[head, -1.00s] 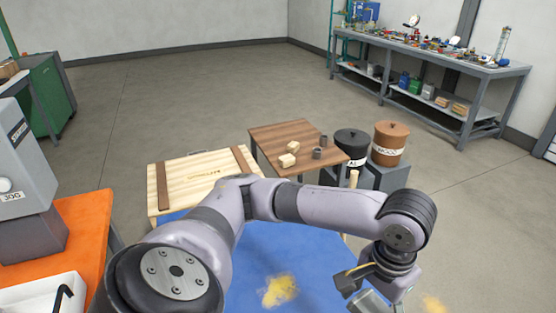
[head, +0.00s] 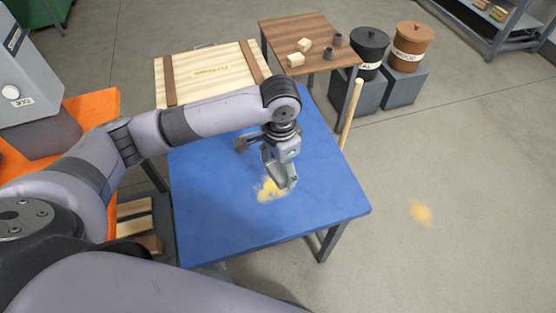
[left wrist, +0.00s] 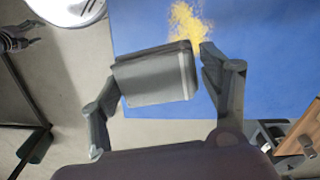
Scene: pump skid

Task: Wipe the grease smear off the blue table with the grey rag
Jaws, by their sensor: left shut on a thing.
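The blue table (head: 215,215) stands in the middle of the head view. A yellow grease smear (head: 268,190) lies on its top; it also shows at the top of the left wrist view (left wrist: 186,25). My left gripper (head: 277,172) is over the smear, shut on the grey rag (left wrist: 150,80), which looks like a folded block between the fingers. The rag partly covers the smear in the head view; whether it touches the tabletop I cannot tell. A dark shape at the left wrist view's upper left may be my right gripper (left wrist: 18,36), too small to read.
A wooden crate (head: 210,72) and a brown side table (head: 290,30) with small blocks stand behind. Black (head: 369,48) and brown (head: 411,45) bins are at the back right. A wooden handle (head: 351,112) rises by the table's right edge. Another yellow spot (head: 420,212) is on the floor.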

